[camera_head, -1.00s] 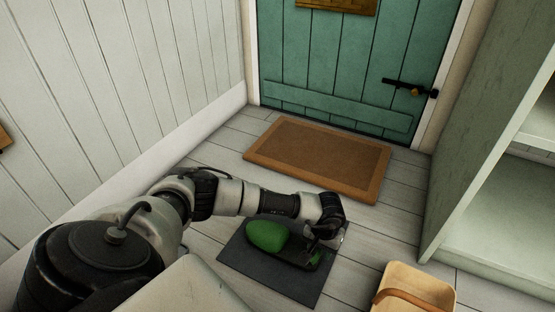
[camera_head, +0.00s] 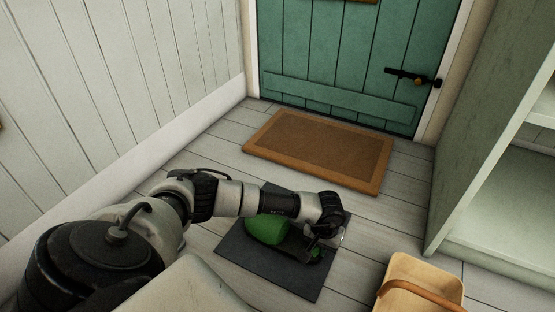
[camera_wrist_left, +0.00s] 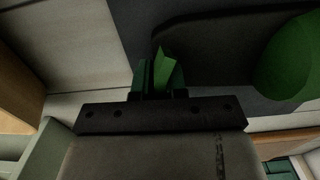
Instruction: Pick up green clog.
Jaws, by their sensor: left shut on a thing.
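The green clog (camera_head: 266,229) lies over the dark grey mat (camera_head: 240,255) on the floor, its rounded green toe to the left and its dark open part to the right. My left gripper (camera_head: 318,240) is at the clog's right end, partly hidden by its own wrist. In the left wrist view the fingers (camera_wrist_left: 157,75) are closed around a thin green edge, with the clog's dark inside (camera_wrist_left: 225,55) and green toe (camera_wrist_left: 295,60) beyond. I cannot tell whether the clog is clear of the mat. My right gripper is not in view.
A wooden basket (camera_head: 405,270) with a brown handle stands at the lower right. Open shelving (camera_head: 500,205) rises on the right. A brown doormat (camera_head: 318,150) lies before the green door (camera_head: 345,60). A white panelled wall (camera_head: 110,90) is at the left.

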